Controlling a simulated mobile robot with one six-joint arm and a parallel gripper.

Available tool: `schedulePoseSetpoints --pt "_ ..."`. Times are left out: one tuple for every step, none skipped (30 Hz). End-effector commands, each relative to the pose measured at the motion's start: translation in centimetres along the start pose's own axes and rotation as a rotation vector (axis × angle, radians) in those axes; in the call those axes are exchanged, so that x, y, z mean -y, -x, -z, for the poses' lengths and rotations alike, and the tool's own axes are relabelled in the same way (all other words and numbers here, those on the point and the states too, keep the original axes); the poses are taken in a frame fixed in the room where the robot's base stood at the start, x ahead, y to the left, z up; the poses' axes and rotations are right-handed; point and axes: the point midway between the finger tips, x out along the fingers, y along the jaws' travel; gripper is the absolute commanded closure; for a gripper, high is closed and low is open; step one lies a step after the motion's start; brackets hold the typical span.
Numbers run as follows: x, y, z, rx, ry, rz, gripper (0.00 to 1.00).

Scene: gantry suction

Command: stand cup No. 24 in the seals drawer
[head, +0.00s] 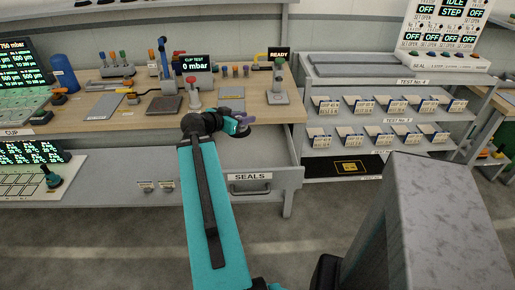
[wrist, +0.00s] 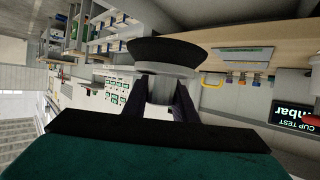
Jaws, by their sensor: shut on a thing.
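The seals drawer (head: 250,190) is pulled out below the bench front, with its "SEALS" label and handle facing me. My gripper (head: 242,122) is over the drawer's back part, near the bench edge. In the wrist view my gripper (wrist: 160,98) is shut on a suction cup (wrist: 178,52), which has a wide black lip and a pale grey fitting between the dark fingers. No number on the cup can be read. In the head view the cup is too small to make out clearly. My arm hides the left part of the drawer.
The wooden bench top (head: 135,112) above the drawer holds several small tools and stands. A grey post with a green knob (head: 278,88) stands near its right edge. A shelf rack (head: 385,118) with several labelled boxes is to the right.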

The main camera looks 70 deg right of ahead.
Motion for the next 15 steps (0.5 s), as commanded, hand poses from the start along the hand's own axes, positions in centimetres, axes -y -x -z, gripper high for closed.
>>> schedulePoseSetpoints --pt "0.4 0.4 -0.1 0.0 0.003 0.006 1.0" --pt "0.6 0.6 -0.2 0.0 0.004 0.009 1.0" --pt "0.8 0.8 -0.3 0.0 0.006 0.011 1.0" --pt "0.9 0.9 -0.3 0.0 0.007 0.013 1.0" --pt "1.0 1.0 -0.4 0.0 0.007 0.014 1.0" --pt "1.1 1.1 -0.4 0.001 0.008 0.016 1.0" --pt "1.2 1.1 -0.4 0.001 0.008 0.016 1.0" --pt "1.2 1.2 -0.4 0.001 0.009 0.017 1.0" --pt "1.3 1.2 -0.5 0.001 0.009 0.017 1.0" --pt "1.3 1.2 -0.5 0.001 0.009 0.018 1.0" --pt "1.4 1.3 -0.5 0.001 0.01 0.018 1.0" --pt "1.4 1.3 -0.5 0.001 0.01 0.018 1.0" --pt "1.4 1.3 -0.5 0.001 0.01 0.018 1.0" --pt "1.4 1.3 -0.5 0.001 0.01 0.019 1.0" --pt "1.5 1.2 -0.6 0.001 0.01 0.02 1.0"
